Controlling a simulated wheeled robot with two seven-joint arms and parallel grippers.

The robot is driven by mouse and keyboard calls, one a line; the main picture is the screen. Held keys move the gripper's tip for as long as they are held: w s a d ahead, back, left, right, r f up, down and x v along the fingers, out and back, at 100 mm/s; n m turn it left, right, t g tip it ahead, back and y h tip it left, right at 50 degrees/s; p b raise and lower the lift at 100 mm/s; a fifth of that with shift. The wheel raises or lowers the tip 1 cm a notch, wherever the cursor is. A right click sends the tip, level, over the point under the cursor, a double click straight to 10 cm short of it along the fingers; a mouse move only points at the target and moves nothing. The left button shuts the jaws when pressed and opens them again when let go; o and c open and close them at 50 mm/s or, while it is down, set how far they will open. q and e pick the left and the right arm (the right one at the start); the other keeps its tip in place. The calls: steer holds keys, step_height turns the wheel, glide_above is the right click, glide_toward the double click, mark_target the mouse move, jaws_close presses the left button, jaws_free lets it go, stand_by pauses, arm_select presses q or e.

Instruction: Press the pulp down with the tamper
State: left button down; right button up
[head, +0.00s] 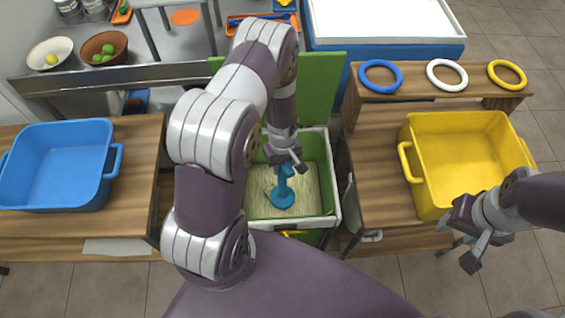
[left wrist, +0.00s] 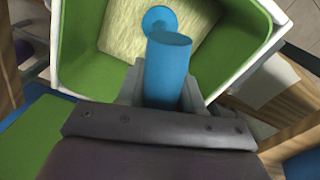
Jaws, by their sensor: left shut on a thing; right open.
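The blue tamper (head: 283,193) stands in the green press bin (head: 327,178) in the head view, its round foot at the pale yellowish pulp (head: 256,205). My left gripper (head: 286,160) is above the bin, shut on the tamper's handle. In the left wrist view the tamper handle (left wrist: 166,70) sits between the fingers of my left gripper (left wrist: 160,92), and the pulp (left wrist: 120,28) shows beside the foot. Whether the foot touches the pulp is hard to tell. My right gripper (head: 473,248) is open and empty in front of the yellow tub.
A blue tub (head: 58,190) stands on the left wooden table. The yellow tub (head: 455,165) stands on the right table. Blue, white and yellow rings (head: 447,75) lie on a shelf behind it. A green lid panel (head: 318,95) rises behind the bin. Bowls (head: 104,47) sit at the back left.

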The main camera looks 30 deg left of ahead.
steer(key=shift+f+b, duration=0.7)
steer(key=shift+f, duration=0.05)
stand_by(0.4)
step_height(320, 180, up, 19)
steer(key=p, duration=1.9)
